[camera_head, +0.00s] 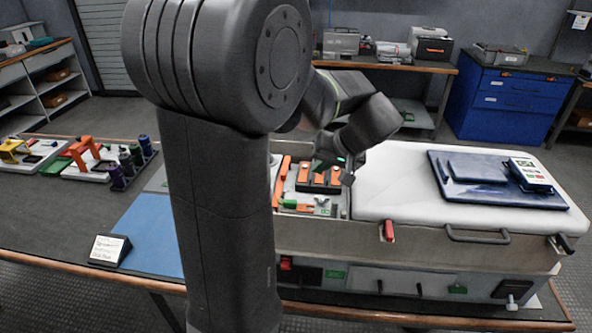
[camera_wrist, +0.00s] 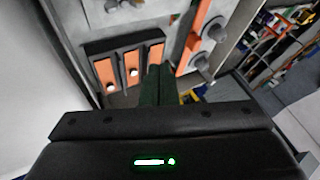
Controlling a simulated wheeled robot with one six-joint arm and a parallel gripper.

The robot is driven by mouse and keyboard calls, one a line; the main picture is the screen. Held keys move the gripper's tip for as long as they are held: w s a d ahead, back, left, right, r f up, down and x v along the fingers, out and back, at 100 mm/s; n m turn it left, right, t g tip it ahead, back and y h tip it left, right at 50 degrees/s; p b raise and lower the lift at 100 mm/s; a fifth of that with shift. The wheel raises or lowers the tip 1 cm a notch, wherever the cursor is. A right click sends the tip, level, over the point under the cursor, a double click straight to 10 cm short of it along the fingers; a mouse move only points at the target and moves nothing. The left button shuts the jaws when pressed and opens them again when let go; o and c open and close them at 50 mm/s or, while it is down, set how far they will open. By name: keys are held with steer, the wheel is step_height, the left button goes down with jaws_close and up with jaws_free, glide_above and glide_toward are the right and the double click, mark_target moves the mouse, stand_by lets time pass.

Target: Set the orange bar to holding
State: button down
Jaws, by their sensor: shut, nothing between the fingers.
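A long orange bar (camera_wrist: 194,38) runs along a pale panel in the wrist view, beside grey round knobs (camera_wrist: 215,30). What seems to be the same bar (camera_head: 281,180) shows at the left edge of the open bay in the head view. My gripper (camera_wrist: 158,72) is shut and empty, its dark green fingertips just left of the bar's near end in the picture. Whether they touch the bar I cannot tell. In the head view my gripper (camera_head: 321,165) is over the bay, small and partly hidden by my arm.
Several orange blocks in a black frame (camera_wrist: 118,45) lie left of the fingertips. The bay sits in a pale cabinet (camera_head: 400,195) with a handle (camera_head: 478,236) and a red lever (camera_head: 388,231). A blue mat (camera_head: 152,232) and a sign (camera_head: 108,249) lie to the left.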

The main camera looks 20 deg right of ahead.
mark_target(285, 175)
steer(key=x, duration=0.4)
steer(key=w+a, duration=0.1)
steer(key=w+a+p, duration=0.1)
steer(key=shift+a+f, duration=0.15)
steer(key=shift+a, duration=0.2)
steer(key=shift+w+a+f+p, duration=0.1)
steer(key=shift+w+a+p, duration=0.2)
steer(key=shift+a, duration=0.15)
steer(key=shift+w+a+f, duration=0.1)
steer(key=shift+a, duration=0.15)
steer(key=shift+w+a+b, duration=0.6)
steer(key=shift+a, duration=0.4)
steer(key=shift+d, duration=0.1)
